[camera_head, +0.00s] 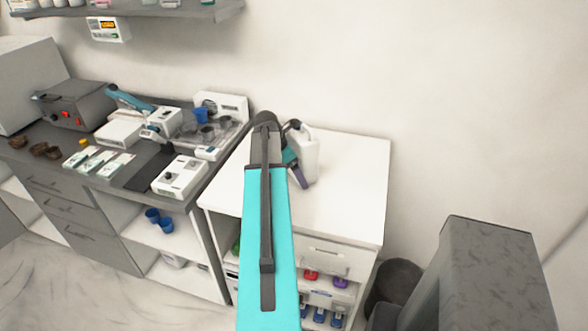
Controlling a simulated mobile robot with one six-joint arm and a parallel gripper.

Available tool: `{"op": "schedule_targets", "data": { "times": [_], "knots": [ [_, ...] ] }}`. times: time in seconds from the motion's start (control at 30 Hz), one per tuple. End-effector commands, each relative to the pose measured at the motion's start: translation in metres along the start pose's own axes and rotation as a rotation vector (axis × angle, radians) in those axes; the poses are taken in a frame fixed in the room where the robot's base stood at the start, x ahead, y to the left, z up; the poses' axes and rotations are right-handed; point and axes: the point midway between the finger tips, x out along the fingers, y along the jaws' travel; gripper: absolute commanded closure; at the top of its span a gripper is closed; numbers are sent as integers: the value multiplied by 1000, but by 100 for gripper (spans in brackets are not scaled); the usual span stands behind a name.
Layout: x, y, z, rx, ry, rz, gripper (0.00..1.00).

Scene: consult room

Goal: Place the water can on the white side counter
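The counter top is bare to the right and front of the can. Shelves below hold small coloured items (311,275). On the left, a dark bench (60,140) carries a white device (180,177) and other equipment. A dark bin (398,280) stands right of the counter.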

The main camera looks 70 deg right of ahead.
Motion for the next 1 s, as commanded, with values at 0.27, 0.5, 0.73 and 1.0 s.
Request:
{"op": "schedule_targets", "data": {
  "times": [0.27, 0.5, 0.73, 1.0],
  "knots": [
    [-2, 1, 3, 1, -7, 3, 69],
    [1, 0, 0, 1, 0, 0, 0],
    [-2, 0, 0, 1, 0, 0, 0],
    [-20, 0, 0, 1, -1, 1, 0]
  ]
}}
